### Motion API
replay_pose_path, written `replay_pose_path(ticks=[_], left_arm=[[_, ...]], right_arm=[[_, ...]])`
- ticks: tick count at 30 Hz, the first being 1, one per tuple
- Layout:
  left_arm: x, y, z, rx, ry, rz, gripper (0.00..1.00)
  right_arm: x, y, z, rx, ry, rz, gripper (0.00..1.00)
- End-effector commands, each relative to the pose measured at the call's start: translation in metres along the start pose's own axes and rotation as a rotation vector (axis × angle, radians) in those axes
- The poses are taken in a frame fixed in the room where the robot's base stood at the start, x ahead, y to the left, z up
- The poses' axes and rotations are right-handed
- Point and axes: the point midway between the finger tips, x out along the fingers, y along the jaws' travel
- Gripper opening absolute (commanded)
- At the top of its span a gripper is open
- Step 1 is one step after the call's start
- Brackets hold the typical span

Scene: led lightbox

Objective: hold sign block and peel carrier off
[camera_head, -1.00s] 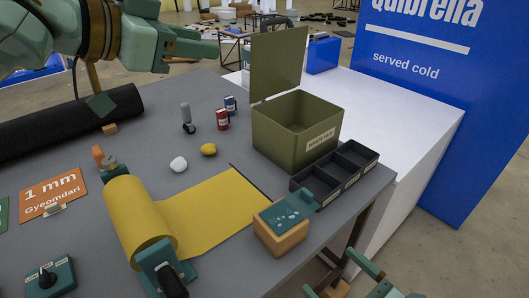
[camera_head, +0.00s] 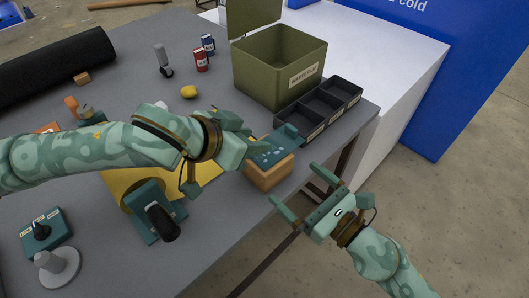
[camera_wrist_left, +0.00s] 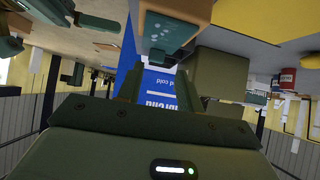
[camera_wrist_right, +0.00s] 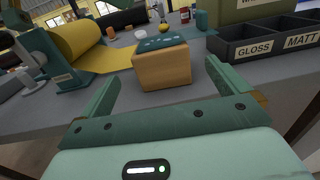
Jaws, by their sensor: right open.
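The sign block (camera_head: 271,176) is a wooden block near the table's front right edge. A teal carrier sheet (camera_head: 272,152) with pale spots covers its top. Both show in the right wrist view, the block (camera_wrist_right: 162,71) straight ahead and the carrier (camera_wrist_right: 160,43) on top. My left gripper (camera_head: 246,134) is open and empty, just left of and above the block; its wrist view shows the carrier (camera_wrist_left: 174,33) beyond the fingers. My right gripper (camera_head: 297,190) is open, off the table's front edge, its fingers apart and pointing toward the block without touching it.
A black compartment tray (camera_head: 320,106) stands right behind the block, with an olive waste bin (camera_head: 275,75) behind it. The yellow film roll and dispenser (camera_head: 150,208) are partly hidden by my left arm.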

Motion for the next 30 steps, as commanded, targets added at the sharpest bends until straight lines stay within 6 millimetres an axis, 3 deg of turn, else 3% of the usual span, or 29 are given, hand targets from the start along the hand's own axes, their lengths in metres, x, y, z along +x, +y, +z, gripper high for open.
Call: replay_pose_path(ticks=[6,12,18,27,30], left_arm=[[0.000,0.000,0.000,0.000,0.000,0.000,0.36],[0.000,0.000,-0.001,0.000,0.001,0.000,0.36],[0.000,0.000,-0.001,0.000,0.001,0.000,0.36],[0.000,-0.001,-0.001,0.000,0.001,0.000,0.36],[0.000,0.000,-0.001,0.000,0.001,0.000,0.36]], right_arm=[[0.053,-0.001,0.002,0.001,-0.004,-0.002,1.00],[0.089,0.000,0.001,0.000,-0.001,0.000,1.00],[0.106,0.000,0.000,0.001,0.000,-0.001,1.00],[0.108,0.000,0.000,0.000,0.001,-0.001,1.00],[0.108,0.000,0.000,0.000,0.001,-0.001,0.72]])
